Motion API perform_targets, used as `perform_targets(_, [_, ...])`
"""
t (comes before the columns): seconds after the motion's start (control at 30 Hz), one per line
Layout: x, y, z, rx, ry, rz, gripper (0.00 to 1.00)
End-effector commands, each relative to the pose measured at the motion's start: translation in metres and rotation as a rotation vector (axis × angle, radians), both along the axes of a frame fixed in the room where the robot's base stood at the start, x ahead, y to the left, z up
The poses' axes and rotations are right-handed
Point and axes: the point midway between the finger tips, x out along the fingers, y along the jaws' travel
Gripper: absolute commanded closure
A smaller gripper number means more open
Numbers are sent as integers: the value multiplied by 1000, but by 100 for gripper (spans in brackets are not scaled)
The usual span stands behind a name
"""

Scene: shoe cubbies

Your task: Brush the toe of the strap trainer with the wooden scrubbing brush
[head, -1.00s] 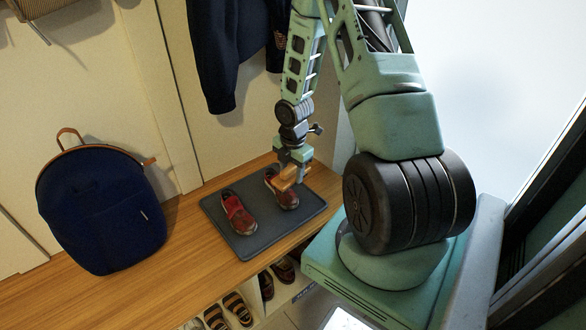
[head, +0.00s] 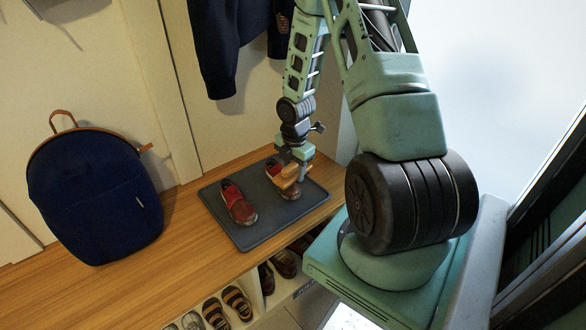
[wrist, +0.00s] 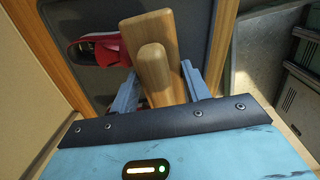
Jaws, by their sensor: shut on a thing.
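My gripper (head: 294,169) is shut on the wooden scrubbing brush (head: 287,173). In the wrist view the brush (wrist: 152,72) stands out between the two blue fingers. Two red and brown shoes rest on a dark tray (head: 249,236). The right one (head: 290,190) is under the brush, which covers part of it in the head view; I cannot tell whether they touch. The left one (head: 238,204) is uncovered. In the wrist view a red shoe (wrist: 100,49) shows left of the brush. I cannot make out which shoe has the strap.
A navy backpack (head: 95,200) stands on the wooden bench (head: 185,235) left of the tray. A dark jacket (head: 222,50) hangs on the wall behind. Several shoes (head: 238,302) sit in cubbies below the bench edge. Bare bench lies between backpack and tray.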

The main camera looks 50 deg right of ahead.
Motion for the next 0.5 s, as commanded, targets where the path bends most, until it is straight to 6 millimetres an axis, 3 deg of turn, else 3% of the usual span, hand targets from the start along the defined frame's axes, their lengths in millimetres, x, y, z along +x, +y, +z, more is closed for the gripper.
perform_targets(0.5, [0,0,-7,0,0,0,71])
